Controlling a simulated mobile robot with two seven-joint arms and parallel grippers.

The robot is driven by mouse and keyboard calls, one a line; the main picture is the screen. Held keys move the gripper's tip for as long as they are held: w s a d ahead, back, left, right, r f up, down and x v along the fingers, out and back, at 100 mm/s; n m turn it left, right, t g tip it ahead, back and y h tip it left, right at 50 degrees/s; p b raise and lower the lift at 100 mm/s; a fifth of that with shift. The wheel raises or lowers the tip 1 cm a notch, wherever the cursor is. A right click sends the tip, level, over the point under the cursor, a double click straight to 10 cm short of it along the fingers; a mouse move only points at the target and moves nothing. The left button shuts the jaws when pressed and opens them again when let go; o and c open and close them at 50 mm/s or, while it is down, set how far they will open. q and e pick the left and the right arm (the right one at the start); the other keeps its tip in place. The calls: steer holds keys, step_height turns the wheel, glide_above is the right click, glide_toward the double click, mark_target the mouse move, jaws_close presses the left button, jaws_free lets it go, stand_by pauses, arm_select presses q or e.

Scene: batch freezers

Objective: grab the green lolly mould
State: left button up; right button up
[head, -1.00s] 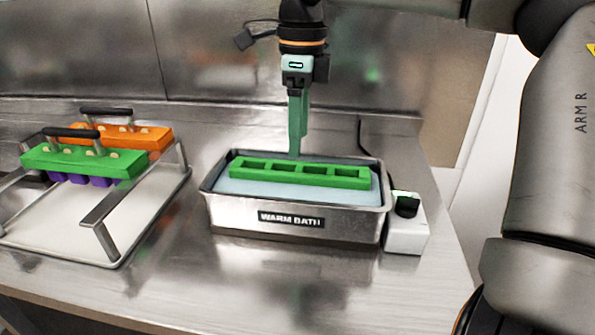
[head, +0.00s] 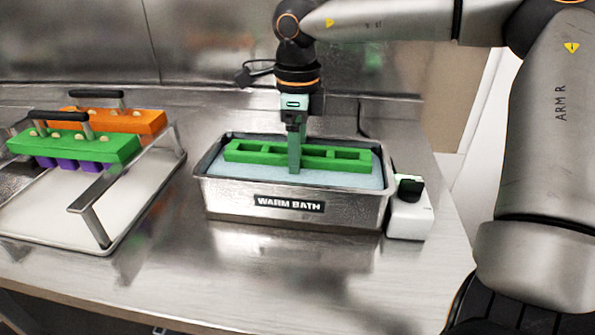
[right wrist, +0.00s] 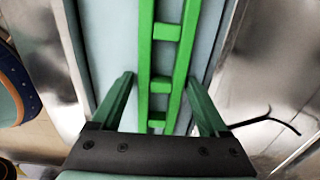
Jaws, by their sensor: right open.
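The green lolly mould (head: 335,158) is a long bar with a row of open rectangular cavities. It sits in the water of the steel warm bath (head: 255,203). My right gripper (head: 293,170) points down at the mould's middle in the head view. In the right wrist view the mould (right wrist: 162,60) runs lengthwise between the two open fingers of my right gripper (right wrist: 165,95), with a gap on each side. My left gripper is in neither view.
A white box with a black knob (head: 409,210) stands against the bath's right end. At left, a steel tray (head: 75,215) has a rack with a green lid piece (head: 85,145) over purple moulds and an orange one (head: 130,121). The counter in front of the bath is clear.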

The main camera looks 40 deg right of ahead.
step_height(320, 180, down, 3)
steer(key=shift+d+r, duration=0.1)
steer(key=shift+c, duration=0.2)
jaws_close()
stand_by(0.4)
